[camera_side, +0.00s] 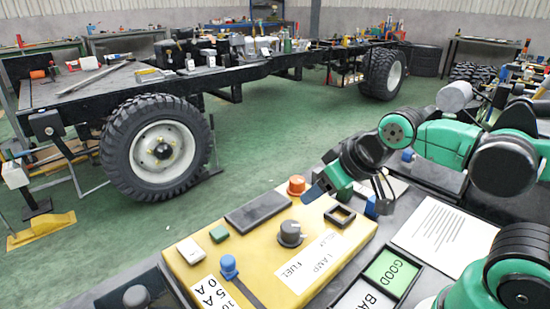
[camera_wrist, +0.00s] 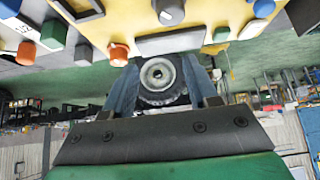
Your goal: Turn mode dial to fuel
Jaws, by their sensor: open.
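The mode dial (camera_side: 290,233) is a grey round knob on a yellow panel (camera_side: 262,250). White labels beside it include LAMP and FUEL (camera_side: 308,262). Which label the dial points to is too small to tell. In the wrist view the dial (camera_wrist: 168,12) shows at the top middle, beyond the fingertips. My gripper (camera_side: 342,199) is open and empty, with blue fingers, above the panel's far right edge and apart from the dial. In the wrist view both fingers of my gripper (camera_wrist: 161,64) show spread, with nothing between them but the distant wheel.
An orange knob (camera_side: 296,186) stands near my gripper. The panel also carries a dark plate (camera_side: 258,213), a green button (camera_side: 219,233), a white switch (camera_side: 190,250), a blue slider knob (camera_side: 228,267) and a square black frame (camera_side: 340,215). A GOOD/BAD tray (camera_side: 365,298) lies right.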

